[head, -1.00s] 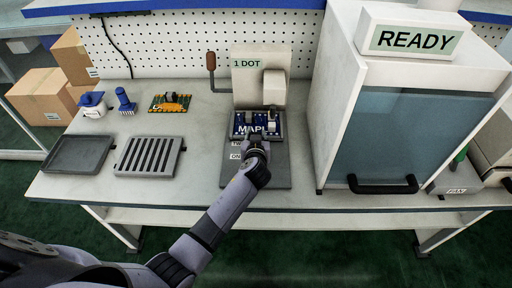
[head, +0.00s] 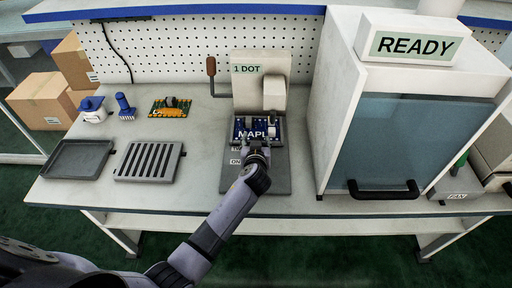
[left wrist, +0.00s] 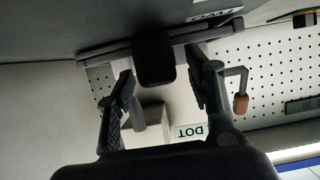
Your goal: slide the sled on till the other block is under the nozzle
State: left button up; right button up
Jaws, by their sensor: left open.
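The sled (head: 240,128) carries a blue board marked "MAPL" and sits on a dark grey base plate (head: 276,180) with "TWO" and "ONE" labels, partly covered by my arm. A pale block (head: 272,131) stands on its right side; the other block is not clear. The beige nozzle head (head: 275,96) hangs just behind and above this right side; its tip is hidden. My left gripper (head: 257,148) is open at the sled's front edge. In the left wrist view, a dark knob (left wrist: 153,60) shows between the open fingers (left wrist: 160,85); contact cannot be told. My right gripper is not in view.
The dispenser bears a "1 DOT" sign (head: 248,69) and a brown-handled lever (head: 211,67) on its left. A cabinet with a "READY" sign (head: 415,46) stands close on the right. A slotted rack (head: 149,161) and dark tray (head: 77,160) lie left.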

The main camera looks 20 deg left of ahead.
pick_arm(q)
jog(key=v, duration=1.1)
jog(key=s+a+f+g, duration=0.1)
jog(key=s, duration=0.3)
jog(key=s+a+f+g, duration=0.2)
jog(key=s, duration=0.1)
jog(key=s+a+f+g, duration=0.1)
jog(key=s+a+f, duration=0.1)
jog(key=s, duration=0.2)
jog(key=shift+s+a+f+m+h, duration=0.15)
jog(key=shift+s+f+m+h, duration=0.15)
jog(key=shift+s+m, duration=0.1)
jog(key=s+m+g+h, duration=0.3)
jog(key=s+m+g, duration=0.15)
jog(key=s, duration=1.15)
notch_tip(320, 180, down, 25)
jog(key=s+g, duration=0.1)
jog(key=g, duration=0.1)
jog(key=s+a+f+g, duration=0.1)
jog(key=s+a+f, duration=0.1)
jog(key=s+f, duration=1.5)
jog(key=shift+s+a+f, duration=0.15)
jog(key=shift+s+f, duration=0.1)
jog(key=shift+s, duration=0.1)
